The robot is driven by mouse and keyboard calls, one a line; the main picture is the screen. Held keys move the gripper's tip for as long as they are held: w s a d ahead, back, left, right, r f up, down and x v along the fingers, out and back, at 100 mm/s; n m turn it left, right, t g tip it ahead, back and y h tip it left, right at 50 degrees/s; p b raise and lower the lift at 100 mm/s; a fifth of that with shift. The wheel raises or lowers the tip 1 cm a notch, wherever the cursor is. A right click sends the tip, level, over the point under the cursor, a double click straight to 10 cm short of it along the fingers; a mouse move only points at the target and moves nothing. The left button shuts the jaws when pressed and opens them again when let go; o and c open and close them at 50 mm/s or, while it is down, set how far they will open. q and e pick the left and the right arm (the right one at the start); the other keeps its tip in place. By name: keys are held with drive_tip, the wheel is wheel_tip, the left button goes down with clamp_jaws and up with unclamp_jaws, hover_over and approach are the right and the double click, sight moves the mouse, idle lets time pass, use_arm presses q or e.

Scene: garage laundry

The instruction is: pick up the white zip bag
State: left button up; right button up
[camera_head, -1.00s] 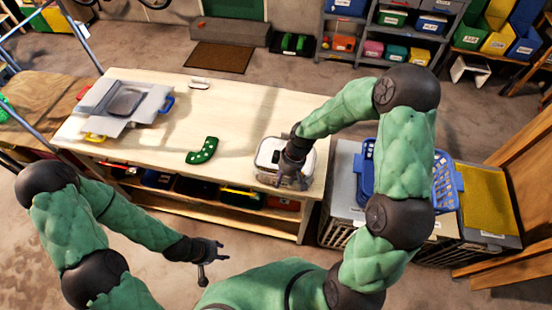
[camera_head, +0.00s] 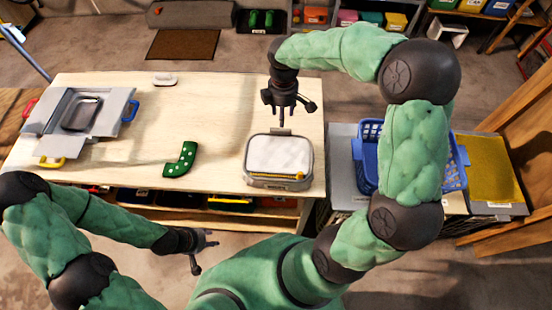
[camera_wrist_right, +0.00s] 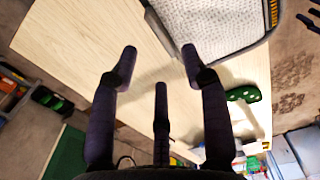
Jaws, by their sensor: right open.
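The white zip bag (camera_head: 277,152) lies on the right end of the wooden table, with a grey rim and a yellow zip along its near edge. It also shows at the top of the right wrist view (camera_wrist_right: 215,28). My right gripper (camera_head: 286,112) is above the table beyond the bag's far edge. Its spread fingers also show in the right wrist view (camera_wrist_right: 158,70), open and empty, with bare table between them and the bag's edge just past the tips. My left gripper (camera_head: 203,253) is open and empty in front of the table.
A green spotted object (camera_head: 181,160) lies left of the bag. A grey case-like item (camera_head: 50,115) with coloured handles is at the table's left end, and a small white item (camera_head: 165,79) at the far edge. A blue basket (camera_head: 368,152) stands right of the table.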

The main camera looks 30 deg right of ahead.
sight(281, 152)
drive_tip(key=f, duration=0.3)
drive_tip(key=f+b, duration=0.1)
drive_tip(key=f, duration=0.5)
drive_tip(key=shift+w+f+b, duration=0.2)
drive_tip(key=shift+w+b, duration=0.1)
drive_tip(key=shift+b, duration=0.05)
drive_tip(key=shift+c, duration=0.2)
clamp_jaws()
